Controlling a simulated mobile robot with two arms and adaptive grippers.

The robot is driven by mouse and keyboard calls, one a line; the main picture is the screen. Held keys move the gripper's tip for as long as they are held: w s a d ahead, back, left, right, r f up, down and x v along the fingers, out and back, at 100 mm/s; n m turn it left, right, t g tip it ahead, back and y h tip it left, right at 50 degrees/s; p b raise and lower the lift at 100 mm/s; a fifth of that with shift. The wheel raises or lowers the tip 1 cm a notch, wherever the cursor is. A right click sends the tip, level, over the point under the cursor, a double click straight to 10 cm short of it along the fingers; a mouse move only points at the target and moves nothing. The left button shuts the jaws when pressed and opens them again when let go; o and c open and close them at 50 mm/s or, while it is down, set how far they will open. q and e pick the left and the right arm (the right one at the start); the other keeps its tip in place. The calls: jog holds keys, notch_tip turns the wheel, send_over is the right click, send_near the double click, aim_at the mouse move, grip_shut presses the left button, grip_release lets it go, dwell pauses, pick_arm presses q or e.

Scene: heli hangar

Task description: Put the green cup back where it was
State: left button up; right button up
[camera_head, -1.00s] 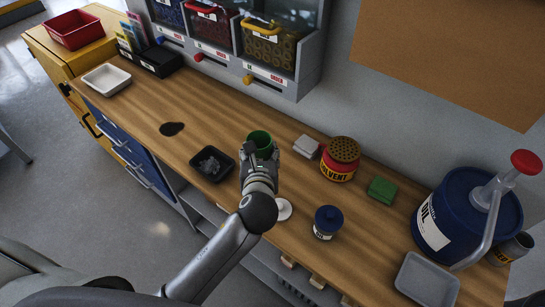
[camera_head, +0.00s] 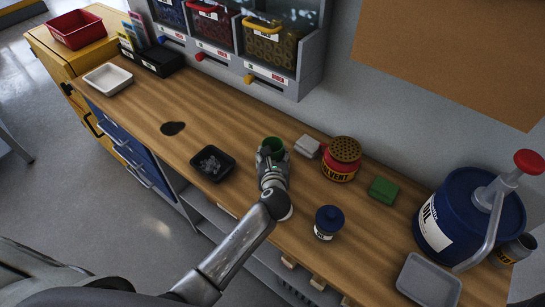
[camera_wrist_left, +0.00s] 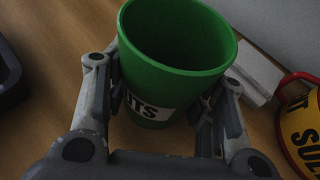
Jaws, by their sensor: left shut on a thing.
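The green cup (camera_head: 272,145) is at the fingertips of my left gripper (camera_head: 271,156), over the middle of the wooden workbench (camera_head: 225,120). In the left wrist view the green cup (camera_wrist_left: 175,50) is upright with its open rim up and part of a white label "...TS" showing. The fingers of my left gripper (camera_wrist_left: 163,108) are shut on it from both sides. I cannot tell whether its base touches the bench. My right gripper is not in view.
A black tray (camera_head: 212,164) stands left of the cup. A grey-white block (camera_head: 307,146) and the red solvent can (camera_head: 342,160) stand to its right. A blue-lidded jar (camera_head: 328,222) is nearer the front edge. The dark stain (camera_head: 173,128) has clear bench around it.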

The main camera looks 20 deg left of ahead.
pick_arm(q)
jog(key=shift+f, duration=0.15)
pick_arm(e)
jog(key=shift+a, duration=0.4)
pick_arm(q)
jog(key=o, duration=1.1)
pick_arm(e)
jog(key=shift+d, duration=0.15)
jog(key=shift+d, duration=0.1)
pick_arm(q)
jog(key=shift+s+d+r, duration=0.2)
jog(key=shift+s+r, duration=0.05)
jog(key=shift+s, duration=0.3)
jog(key=v, duration=1)
jog(key=shift+s, duration=0.2)
jog(key=shift+s+d+r, duration=0.1)
jog(key=shift+s+r, duration=0.1)
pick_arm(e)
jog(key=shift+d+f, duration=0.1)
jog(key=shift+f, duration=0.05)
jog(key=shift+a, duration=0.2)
